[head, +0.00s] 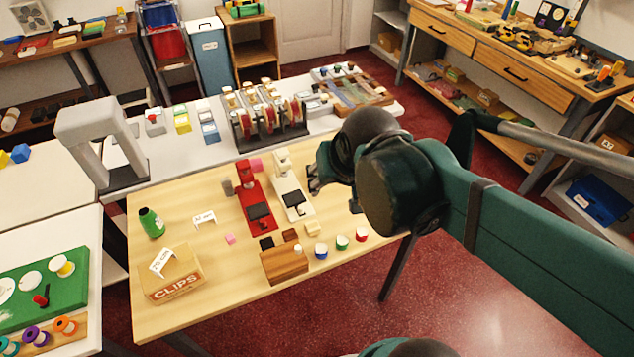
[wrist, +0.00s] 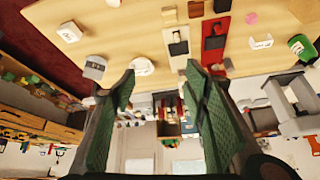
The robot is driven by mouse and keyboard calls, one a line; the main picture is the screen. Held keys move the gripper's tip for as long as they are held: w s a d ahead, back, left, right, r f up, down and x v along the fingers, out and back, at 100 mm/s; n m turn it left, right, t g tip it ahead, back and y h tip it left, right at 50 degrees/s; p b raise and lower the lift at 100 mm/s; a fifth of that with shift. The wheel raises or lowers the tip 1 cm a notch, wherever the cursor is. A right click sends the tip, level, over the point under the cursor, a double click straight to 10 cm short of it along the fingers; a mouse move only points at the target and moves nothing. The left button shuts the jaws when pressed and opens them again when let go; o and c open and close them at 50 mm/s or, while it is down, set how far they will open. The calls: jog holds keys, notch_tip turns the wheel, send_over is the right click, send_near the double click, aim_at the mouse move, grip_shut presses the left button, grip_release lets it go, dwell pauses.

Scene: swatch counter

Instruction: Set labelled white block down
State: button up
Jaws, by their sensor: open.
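A small white block (wrist: 69,32) with faint dark marks lies on the wooden table (wrist: 120,25) at the upper left of the wrist view; the marks are too small to read. A greyish-white block (wrist: 95,66) with a dark patch lies near the table edge. A rounded white piece (wrist: 142,67) is beside it, by the left fingertip. I cannot tell which is the labelled block. My arm hides this part of the table in the head view. My gripper (wrist: 160,80) is open, with its green fingers wide apart and nothing held. It shows at the table's right side in the head view (head: 316,174).
A red stand (head: 247,190) and a white stand (head: 287,180) are left of my gripper. A wooden block (head: 285,266), small coloured pots (head: 341,242), a CLIPS box (head: 172,280) and a green bottle (head: 151,222) stand on the table. The table's left middle is fairly clear.

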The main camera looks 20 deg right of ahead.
jog(key=shift+s+a+r+n+t+y, duration=0.15)
jog(key=shift+s+a+r+n, duration=0.25)
jog(key=shift+a, duration=0.3)
jog(key=shift+s+a+r+n+t+y, duration=0.2)
jog(key=shift+s+a+n, duration=0.2)
jog(key=shift+a+n, duration=0.3)
jog(key=shift+s+a+r+n+t+y, duration=0.15)
jog(key=shift+s+a+r+n, duration=0.2)
jog(key=shift+a, duration=0.4)
